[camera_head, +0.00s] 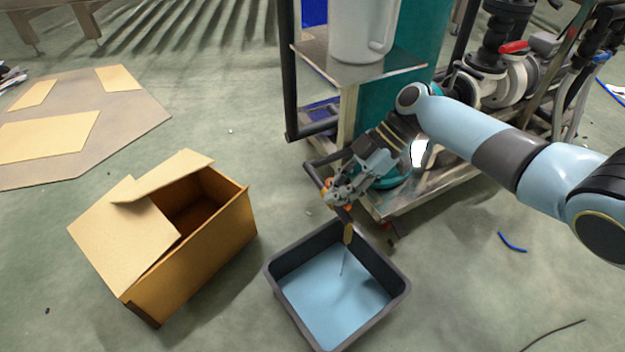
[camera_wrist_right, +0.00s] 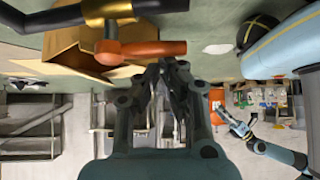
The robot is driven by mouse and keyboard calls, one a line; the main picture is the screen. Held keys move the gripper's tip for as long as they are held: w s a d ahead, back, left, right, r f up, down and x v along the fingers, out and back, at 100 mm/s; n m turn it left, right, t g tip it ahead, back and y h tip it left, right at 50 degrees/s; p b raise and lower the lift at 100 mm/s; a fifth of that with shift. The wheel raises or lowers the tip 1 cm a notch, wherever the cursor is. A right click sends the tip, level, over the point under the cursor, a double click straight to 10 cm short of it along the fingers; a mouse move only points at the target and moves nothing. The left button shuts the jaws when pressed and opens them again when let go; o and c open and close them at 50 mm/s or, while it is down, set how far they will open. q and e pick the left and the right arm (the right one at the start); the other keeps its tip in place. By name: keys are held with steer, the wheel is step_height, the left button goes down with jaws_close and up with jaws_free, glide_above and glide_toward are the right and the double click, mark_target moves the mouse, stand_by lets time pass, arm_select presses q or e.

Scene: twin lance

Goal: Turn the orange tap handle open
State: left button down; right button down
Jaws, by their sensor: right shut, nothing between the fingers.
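The orange tap handle (camera_wrist_right: 152,48) lies across the top of the right wrist view, joined to a brass tap body (camera_wrist_right: 108,12) on a dark pipe. My right gripper (camera_wrist_right: 168,68) is shut and empty, its fingertips close to the handle's underside in that picture; I cannot tell whether they touch. In the head view my right gripper (camera_head: 335,193) is over the tap and hides most of it. A bit of orange shows beside the fingers. A brass spout (camera_head: 348,234) hangs below, with a thin streak under it. My left gripper is not in the head view.
A dark grey bin (camera_head: 386,268) with a light blue inside stands below the spout. An open cardboard box (camera_head: 215,240) is left of it. A metal cart (camera_head: 440,185) carrying a grey jug (camera_head: 360,30) and a pump (camera_head: 495,85) is behind. The floor at front right is mostly clear.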

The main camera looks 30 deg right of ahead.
steer(key=v, duration=1.2)
